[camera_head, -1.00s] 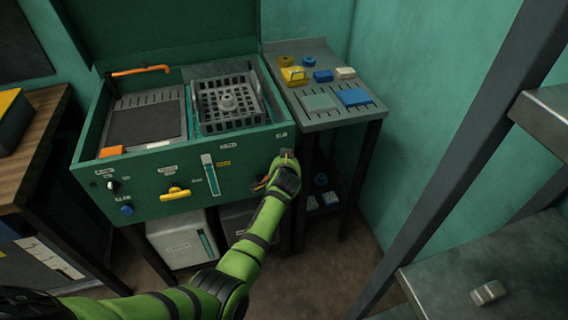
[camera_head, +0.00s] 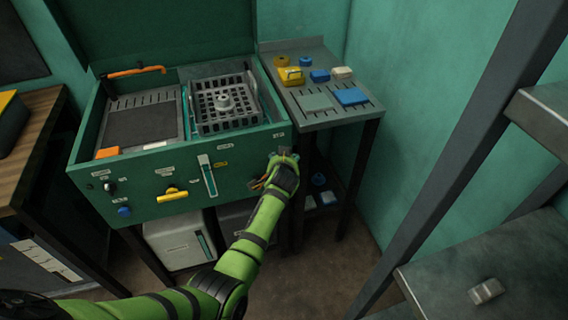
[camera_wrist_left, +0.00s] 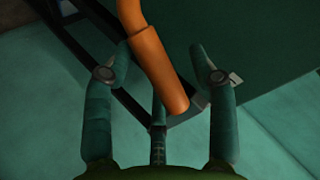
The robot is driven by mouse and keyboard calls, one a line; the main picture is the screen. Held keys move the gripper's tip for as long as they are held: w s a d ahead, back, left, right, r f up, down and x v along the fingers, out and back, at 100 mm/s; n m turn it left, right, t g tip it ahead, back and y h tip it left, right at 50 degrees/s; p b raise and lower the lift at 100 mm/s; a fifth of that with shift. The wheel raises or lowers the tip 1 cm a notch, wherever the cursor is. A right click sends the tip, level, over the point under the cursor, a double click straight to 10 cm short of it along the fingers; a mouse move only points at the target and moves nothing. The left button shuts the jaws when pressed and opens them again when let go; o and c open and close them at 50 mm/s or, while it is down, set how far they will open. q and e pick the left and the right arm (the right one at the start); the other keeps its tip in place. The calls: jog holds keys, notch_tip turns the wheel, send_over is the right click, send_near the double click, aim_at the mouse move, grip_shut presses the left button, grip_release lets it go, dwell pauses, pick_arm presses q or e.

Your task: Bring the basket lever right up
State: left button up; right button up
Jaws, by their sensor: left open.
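In the head view the grey slotted basket (camera_head: 208,124) sits in the right bay of the green washer-like cabinet (camera_head: 150,207). My left gripper (camera_head: 272,173) is at the cabinet's front right corner, below the basket, and largely hides the lever there. In the left wrist view an orange handle (camera_wrist_left: 157,68), apparently the basket lever, runs from the top edge down between the fingers. My left gripper (camera_wrist_left: 160,58) is open around it, with a gap to the right finger; contact on the left side is unclear. My right gripper is not in view.
A side table (camera_head: 312,117) with yellow, blue and white pieces stands right of the cabinet. An orange bent bar (camera_head: 137,71) lies over the left bay. A yellow handle (camera_head: 172,195) and a white slider plate (camera_head: 207,174) are on the front. A metal rack post (camera_head: 455,155) stands right.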

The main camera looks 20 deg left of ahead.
pick_arm(q)
notch_tip(320, 180, up, 9)
jog(key=shift+r, duration=0.2)
